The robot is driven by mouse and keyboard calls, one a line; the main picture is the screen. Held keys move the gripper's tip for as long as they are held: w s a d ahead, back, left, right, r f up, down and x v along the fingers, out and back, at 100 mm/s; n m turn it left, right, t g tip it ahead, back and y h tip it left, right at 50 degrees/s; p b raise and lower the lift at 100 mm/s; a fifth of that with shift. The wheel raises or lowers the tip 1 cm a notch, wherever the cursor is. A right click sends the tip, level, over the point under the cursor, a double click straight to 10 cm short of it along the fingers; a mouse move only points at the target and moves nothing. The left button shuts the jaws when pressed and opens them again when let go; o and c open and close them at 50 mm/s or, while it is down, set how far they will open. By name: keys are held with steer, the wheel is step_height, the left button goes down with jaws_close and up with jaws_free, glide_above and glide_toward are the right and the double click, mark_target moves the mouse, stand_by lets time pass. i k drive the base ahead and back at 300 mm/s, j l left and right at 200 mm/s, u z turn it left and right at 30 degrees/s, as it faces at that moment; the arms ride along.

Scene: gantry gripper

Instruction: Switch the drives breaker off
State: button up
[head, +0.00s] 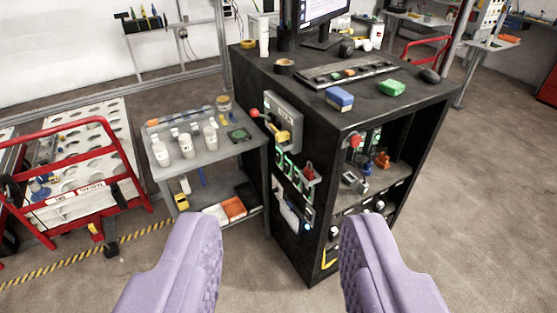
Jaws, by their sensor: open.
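My gripper (281,225) is open and empty. Its two purple fingers are wide apart in the lower part of the view, in front of a black cabinet (318,215). On the cabinet's left side is a grey box (284,112) with a yellow part (282,136) on its face and a red knob (255,113) at its left. Below it are small green-edged pieces and a red part (309,173). No label for the drives breaker is readable, so I cannot tell which part it is or how it is set. The fingers touch none of these.
A grey shelf cart (178,180) with white bottles (186,146) stands left of the cabinet. A red-framed rack (75,180) is farther left. The cabinet top holds a keyboard (348,73), a monitor and small boxes. The floor at right is open.

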mark_target(277, 158)
steer(key=i+j, duration=0.1)
steer(key=i, duration=0.45)
steer(key=i+j+z, duration=0.1)
steer(key=i, duration=0.45)
steer(key=i+j, duration=0.15)
steer(key=i, duration=0.35)
steer(key=i+j, duration=0.15)
steer(key=i, duration=0.4)
steer(key=i+j+z, duration=0.1)
steer(key=i, duration=0.45)
